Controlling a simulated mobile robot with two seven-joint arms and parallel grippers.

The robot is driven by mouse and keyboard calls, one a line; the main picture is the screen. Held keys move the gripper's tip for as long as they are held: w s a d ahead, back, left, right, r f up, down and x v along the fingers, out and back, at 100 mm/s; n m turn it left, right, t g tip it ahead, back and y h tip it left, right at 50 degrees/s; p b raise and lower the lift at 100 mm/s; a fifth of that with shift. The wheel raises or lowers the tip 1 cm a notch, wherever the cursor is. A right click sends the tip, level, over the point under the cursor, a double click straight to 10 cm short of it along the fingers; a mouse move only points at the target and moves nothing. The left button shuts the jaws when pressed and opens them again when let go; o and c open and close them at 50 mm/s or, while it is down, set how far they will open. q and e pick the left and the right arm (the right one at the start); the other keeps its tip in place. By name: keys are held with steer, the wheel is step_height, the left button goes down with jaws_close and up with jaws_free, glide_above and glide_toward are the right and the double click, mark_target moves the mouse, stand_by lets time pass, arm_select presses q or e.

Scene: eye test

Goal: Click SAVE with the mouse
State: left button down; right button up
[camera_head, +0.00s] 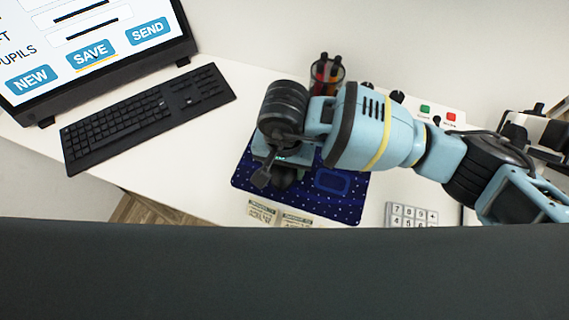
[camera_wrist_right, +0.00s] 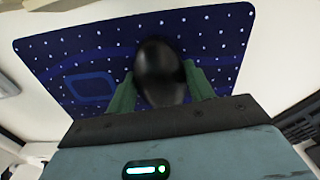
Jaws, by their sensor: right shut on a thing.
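The black mouse (camera_wrist_right: 160,75) sits on the dark blue, star-dotted mouse pad (camera_wrist_right: 225,35). My right gripper (camera_wrist_right: 158,70) is shut on it, with one green finger against each side. In the head view my right gripper (camera_head: 275,172) is over the pad (camera_head: 345,207) and largely hides the mouse. The blue SAVE button (camera_head: 90,54) is on the tilted screen (camera_head: 25,48) at the upper left, between NEW (camera_head: 32,79) and SEND (camera_head: 147,32). A yellow line runs under SAVE. I cannot make out a pointer. My left gripper is out of view.
A black keyboard (camera_head: 145,115) lies left of the pad. Behind it stands a pen cup (camera_head: 325,75). A calculator (camera_head: 408,214) and a panel with green (camera_head: 425,109) and red (camera_head: 450,116) buttons are to the right. Small labelled cards (camera_head: 262,212) lie at the pad's front edge.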

steer(key=o, duration=1.1)
steer(key=shift+r, duration=0.1)
steer(key=shift+r, duration=3.85)
